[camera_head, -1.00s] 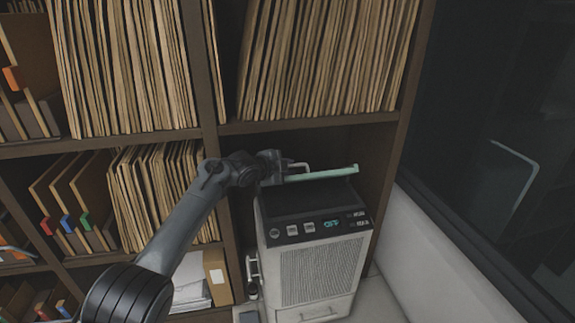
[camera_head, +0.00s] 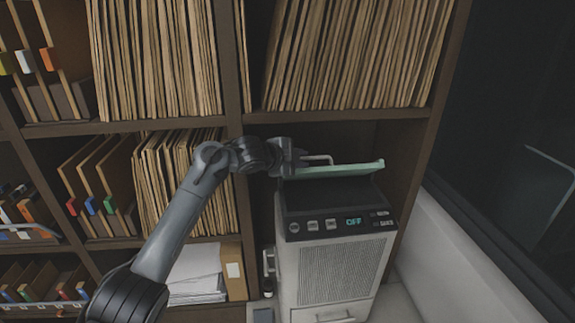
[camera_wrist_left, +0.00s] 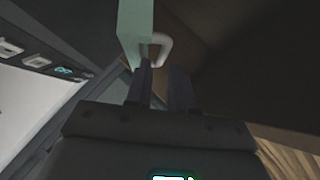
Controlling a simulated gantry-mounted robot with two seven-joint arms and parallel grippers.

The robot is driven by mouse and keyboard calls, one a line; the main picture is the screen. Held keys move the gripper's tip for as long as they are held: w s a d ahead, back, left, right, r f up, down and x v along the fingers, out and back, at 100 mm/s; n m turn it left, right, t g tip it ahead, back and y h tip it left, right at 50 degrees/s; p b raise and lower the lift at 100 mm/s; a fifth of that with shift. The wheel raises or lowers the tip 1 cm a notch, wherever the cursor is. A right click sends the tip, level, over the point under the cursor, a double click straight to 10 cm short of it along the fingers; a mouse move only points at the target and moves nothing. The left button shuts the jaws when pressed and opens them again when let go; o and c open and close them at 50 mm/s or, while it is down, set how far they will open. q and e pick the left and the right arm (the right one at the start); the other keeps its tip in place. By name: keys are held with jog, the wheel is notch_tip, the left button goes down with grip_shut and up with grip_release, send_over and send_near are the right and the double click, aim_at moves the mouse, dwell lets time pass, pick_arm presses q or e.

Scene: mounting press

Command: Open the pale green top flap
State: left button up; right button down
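The pale green top flap (camera_head: 345,170) stands raised above the top of the grey-white press (camera_head: 338,272). Its face is seen at a shallow angle, with the dark top opening below it. A pale loop handle (camera_head: 318,158) is on the flap's far side; it also shows in the wrist view (camera_wrist_left: 165,46) beside the flap's green edge (camera_wrist_left: 134,30). My left gripper (camera_head: 298,162) is at the flap's left end, by the handle. In the left wrist view its two dark fingers (camera_wrist_left: 162,82) are apart, with tips close to the handle. I cannot tell whether they touch it. My right gripper is not in view.
The press stands in a brown shelf bay (camera_head: 405,150), with a shelf board close above the flap. Upright folders (camera_head: 345,55) fill the shelf above. The press's front panel (camera_head: 350,221) reads OFF. A pale wall ledge (camera_head: 455,255) and dark glass lie right.

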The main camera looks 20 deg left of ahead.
pick_arm(q)
jog(key=b+v, duration=0.1)
jog(key=v, duration=0.4)
jog(key=shift+s+b, duration=0.15)
jog(key=shift+b, duration=0.2)
